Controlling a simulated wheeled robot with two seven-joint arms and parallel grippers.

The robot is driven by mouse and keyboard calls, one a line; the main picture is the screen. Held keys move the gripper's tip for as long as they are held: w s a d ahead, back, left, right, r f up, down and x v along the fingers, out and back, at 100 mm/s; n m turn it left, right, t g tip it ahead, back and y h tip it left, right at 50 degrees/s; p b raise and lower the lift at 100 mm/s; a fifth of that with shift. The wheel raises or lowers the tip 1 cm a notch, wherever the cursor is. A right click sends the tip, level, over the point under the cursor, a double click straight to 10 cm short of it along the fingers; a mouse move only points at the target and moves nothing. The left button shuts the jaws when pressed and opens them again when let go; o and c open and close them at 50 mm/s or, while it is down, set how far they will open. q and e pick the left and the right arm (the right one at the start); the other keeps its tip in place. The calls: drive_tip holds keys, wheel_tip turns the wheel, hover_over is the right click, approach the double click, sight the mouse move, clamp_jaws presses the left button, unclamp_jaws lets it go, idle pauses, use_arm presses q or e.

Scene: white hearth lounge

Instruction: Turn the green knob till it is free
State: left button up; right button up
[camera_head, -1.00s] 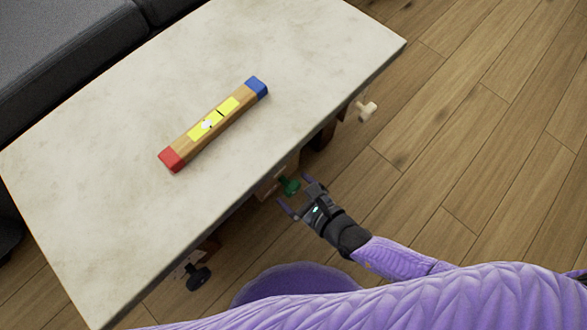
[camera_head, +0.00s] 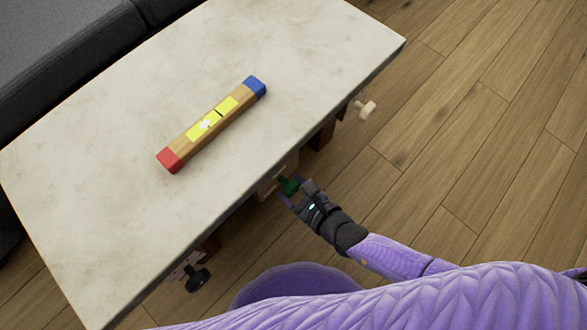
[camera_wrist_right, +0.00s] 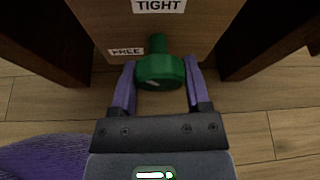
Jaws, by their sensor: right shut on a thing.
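The green knob (camera_wrist_right: 160,72) sticks out from a wooden block (camera_wrist_right: 190,30) under the table in the right wrist view. The block carries a "TIGHT" label (camera_wrist_right: 158,6) at the top and a "FREE" label (camera_wrist_right: 126,52) to the left of the knob. My right gripper (camera_wrist_right: 160,88) is shut on the knob, one purple finger on each side of it. In the head view the knob (camera_head: 289,186) shows just beyond the table's edge, partly covered by my right gripper (camera_head: 293,192). My left gripper is not in view.
The pale tabletop (camera_head: 100,220) bears a wooden level (camera_head: 212,124) with red and blue ends. A black knob (camera_head: 198,279) and a cream knob (camera_head: 366,108) stick out along the same table side. A dark sofa (camera_head: 60,60) stands behind; wooden floor lies open at right.

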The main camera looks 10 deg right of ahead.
drive_tip(key=n+t+h, duration=0.1)
drive_tip(key=n, duration=0.1)
drive_tip(key=shift+n, duration=0.3)
drive_tip(key=shift+n+t+h, duration=0.6)
drive_tip(key=shift+n, duration=0.4)
drive_tip(key=o, duration=1.3)
